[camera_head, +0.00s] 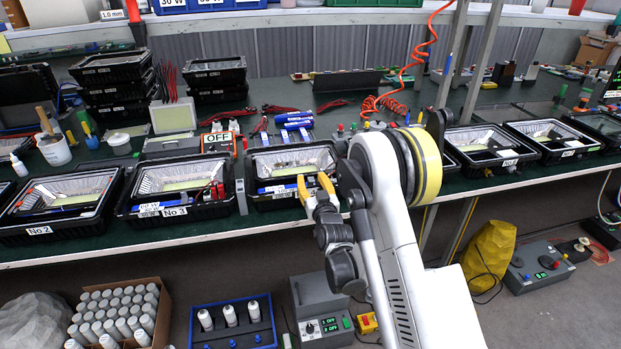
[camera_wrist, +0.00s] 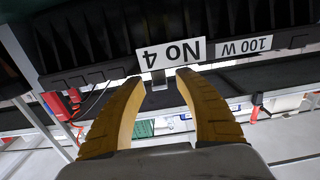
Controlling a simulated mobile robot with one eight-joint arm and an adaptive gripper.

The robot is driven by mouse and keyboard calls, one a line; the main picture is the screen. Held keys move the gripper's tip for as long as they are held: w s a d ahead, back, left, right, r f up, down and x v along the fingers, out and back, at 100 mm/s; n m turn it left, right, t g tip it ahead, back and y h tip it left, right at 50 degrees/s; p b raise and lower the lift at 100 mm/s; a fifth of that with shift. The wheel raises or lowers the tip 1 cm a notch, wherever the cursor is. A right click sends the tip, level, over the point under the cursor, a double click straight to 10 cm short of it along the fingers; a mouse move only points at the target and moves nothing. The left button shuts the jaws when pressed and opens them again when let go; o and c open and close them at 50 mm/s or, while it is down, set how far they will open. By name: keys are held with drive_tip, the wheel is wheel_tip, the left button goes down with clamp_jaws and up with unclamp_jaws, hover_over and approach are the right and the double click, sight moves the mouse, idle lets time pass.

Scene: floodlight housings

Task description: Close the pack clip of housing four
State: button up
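Housing four (camera_head: 252,180) is a black open-topped frame with a reflective inside, at the middle of the green bench. In the wrist view, its front wall (camera_wrist: 100,35) fills the top, with an upside-down "No 4" label (camera_wrist: 172,53). A small grey tab (camera_wrist: 159,80), possibly the pack clip, shows just below that label. My gripper (camera_head: 313,184) has yellow fingers and is at the housing's front edge. In the wrist view, my gripper (camera_wrist: 159,78) is open, its fingertips on either side of the tab with gaps. Whether the clip is open is too small to tell.
Housing three (camera_head: 174,213) stands to the left and housing two (camera_head: 40,229) further left. Another housing (camera_head: 487,151) stands to the right, beyond my arm. Blue-handled tools (camera_head: 294,122) and an "OFF" box (camera_head: 217,142) are behind. The floor in front holds a bottle box (camera_head: 162,310) and a grey unit (camera_head: 320,300).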

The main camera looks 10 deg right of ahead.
clamp_jaws()
